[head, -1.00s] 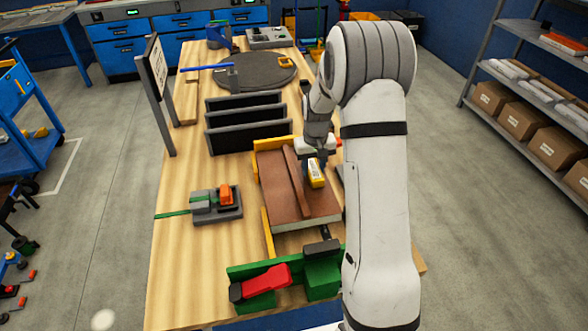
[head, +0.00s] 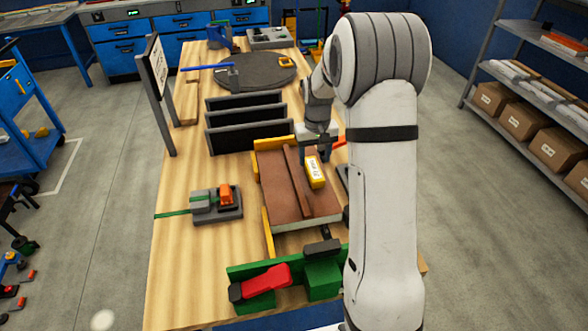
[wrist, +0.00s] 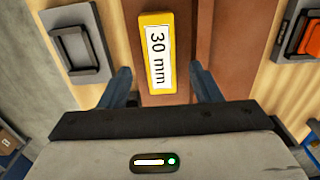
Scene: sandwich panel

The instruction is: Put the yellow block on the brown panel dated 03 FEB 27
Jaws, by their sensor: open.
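The yellow block (head: 316,174), with a white label, lies on the brown panel (head: 275,179), right of a raised brown strip (head: 297,180). In the wrist view the block (wrist: 148,22) reads "30 mm" on its label, and the brown panel (wrist: 240,25) is beneath it. My gripper (head: 318,155) is at the far end of the block. In the wrist view my gripper (wrist: 162,82) is open, its fingers apart on either side of the block's near end, touching nothing visible. No date is legible on the panel.
Yellow stops (head: 267,232) edge the panel. A green fixture with a red handle (head: 266,282) stands in front. A grey fixture with an orange part (head: 225,195) is at left. Black upright slats (head: 243,125) stand behind. Bare table lies at front left.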

